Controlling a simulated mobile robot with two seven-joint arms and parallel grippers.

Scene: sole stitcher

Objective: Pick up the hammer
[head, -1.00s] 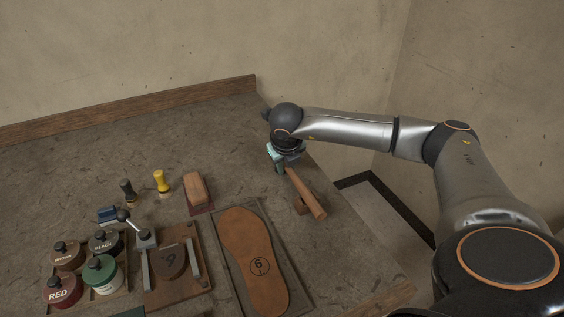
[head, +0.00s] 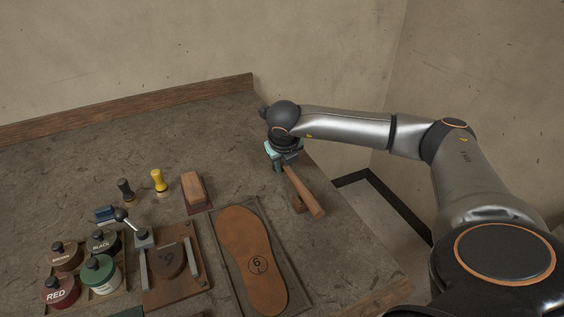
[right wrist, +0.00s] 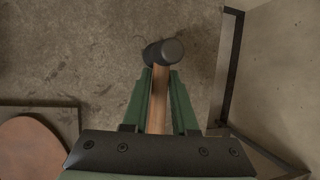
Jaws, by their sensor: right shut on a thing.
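The hammer has a wooden handle (head: 305,192), which slants from my right gripper toward the front right in the head view. In the right wrist view the handle (right wrist: 158,98) runs between the two green fingers, and the dark hammer head (right wrist: 163,52) shows just beyond the fingertips. My right gripper (head: 280,157) is shut on the handle near the bench's right edge; its fingers (right wrist: 160,78) also show in the right wrist view. In the head view the hammer head is not clearly visible behind my wrist. My left gripper is not in view.
The back of the bench is clear.

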